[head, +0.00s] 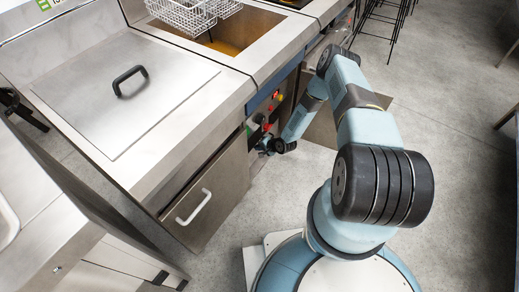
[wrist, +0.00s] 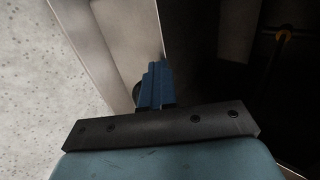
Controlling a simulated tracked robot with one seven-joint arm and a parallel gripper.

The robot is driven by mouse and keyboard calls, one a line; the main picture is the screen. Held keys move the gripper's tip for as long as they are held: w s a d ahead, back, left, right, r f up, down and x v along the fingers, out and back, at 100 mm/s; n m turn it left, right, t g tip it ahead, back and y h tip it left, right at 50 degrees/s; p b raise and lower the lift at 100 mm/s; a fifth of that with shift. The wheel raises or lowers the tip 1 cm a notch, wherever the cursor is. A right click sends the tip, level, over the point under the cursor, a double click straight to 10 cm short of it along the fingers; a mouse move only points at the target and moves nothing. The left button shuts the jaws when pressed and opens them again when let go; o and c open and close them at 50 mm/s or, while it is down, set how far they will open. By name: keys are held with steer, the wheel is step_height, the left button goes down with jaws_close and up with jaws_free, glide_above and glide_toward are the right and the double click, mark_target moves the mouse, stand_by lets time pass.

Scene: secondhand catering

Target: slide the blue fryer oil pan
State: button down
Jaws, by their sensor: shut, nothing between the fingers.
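I cannot make out the blue fryer oil pan in either view. The fryer (head: 262,50) shows in the head view, with brown oil in its well and a blue strip along its front edge. My gripper (head: 268,146) is low at the fryer's front, below the control knobs, partly hidden by my arm. In the wrist view my gripper (wrist: 153,84) shows its blue fingers shut together and empty. They are beside a pale metal panel (wrist: 112,45), and a dark cabinet interior (wrist: 240,70) opens to their right. I cannot tell whether the fingers touch the panel.
A wire basket (head: 193,14) sits over the fryer well. Left of the fryer is a steel counter with a lidded top (head: 125,90) and a closed door with a white handle (head: 194,207).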

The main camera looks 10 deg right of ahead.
steer(key=shift+w+a+r, duration=0.15)
steer(key=shift+w+a, duration=0.05)
steer(key=shift+w, duration=0.15)
steer(key=s+d+r, duration=0.6)
steer(key=s+d, duration=0.2)
steer(key=shift+s+d+r, duration=0.15)
steer(key=shift+d+r, duration=0.05)
steer(key=shift+d, duration=0.2)
